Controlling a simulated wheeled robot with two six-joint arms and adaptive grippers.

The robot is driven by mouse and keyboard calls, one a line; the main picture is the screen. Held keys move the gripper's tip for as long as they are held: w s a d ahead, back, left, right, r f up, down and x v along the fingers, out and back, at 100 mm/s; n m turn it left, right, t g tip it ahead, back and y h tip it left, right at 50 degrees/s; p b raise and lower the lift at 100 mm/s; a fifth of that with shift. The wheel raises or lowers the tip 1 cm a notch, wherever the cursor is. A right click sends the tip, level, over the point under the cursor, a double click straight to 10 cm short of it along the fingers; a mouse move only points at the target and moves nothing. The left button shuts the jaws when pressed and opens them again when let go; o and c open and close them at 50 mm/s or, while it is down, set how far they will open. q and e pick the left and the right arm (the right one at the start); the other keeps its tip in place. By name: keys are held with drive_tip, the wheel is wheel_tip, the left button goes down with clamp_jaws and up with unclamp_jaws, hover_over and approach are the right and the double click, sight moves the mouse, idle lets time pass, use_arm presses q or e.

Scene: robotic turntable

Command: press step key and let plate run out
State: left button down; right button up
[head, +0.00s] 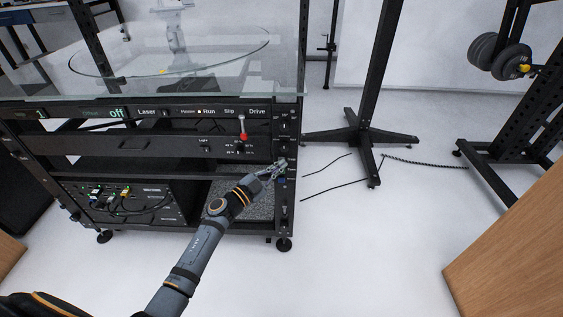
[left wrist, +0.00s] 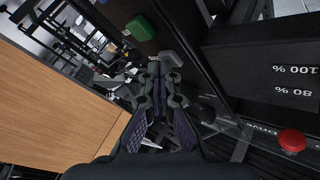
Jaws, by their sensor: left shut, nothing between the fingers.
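The turntable plate (head: 110,62) shows as a large round disc behind the glass at the top of the black rack. I cannot tell from one moment whether it turns. The rack's right post (head: 284,127) carries a column of small controls, too small to tell which one is the step key. My left gripper (head: 278,170) is at this post, low on its front, shut and empty. In the left wrist view, its closed fingertips (left wrist: 154,70) are close to a grey block (left wrist: 172,58), and I cannot tell if they touch. A green block (left wrist: 140,27) lies just beyond. My right gripper is not in view.
The front panel reads "off" (head: 116,113), with Laser, Run, Slip and Drive labels. A red-knobbed lever (head: 243,136) sits under Drive, its knob also near the left wrist camera (left wrist: 291,140). A black stand (head: 362,135) is at right, with cables on the open floor.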

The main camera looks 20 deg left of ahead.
use_arm(q)
drive_tip(key=shift+s, duration=0.15)
drive_tip(key=shift+s+d+p, duration=0.2)
drive_tip(key=shift+s+p, duration=0.3)
drive_tip(key=shift+s, duration=0.2)
drive_tip(key=s+p, duration=0.1)
drive_tip(key=s, duration=0.1)
drive_tip(key=s+d+p, duration=0.1)
drive_tip(key=s, duration=0.1)
drive_tip(key=shift+s+d, duration=0.2)
drive_tip(key=shift+s, duration=0.2)
idle(1.2)
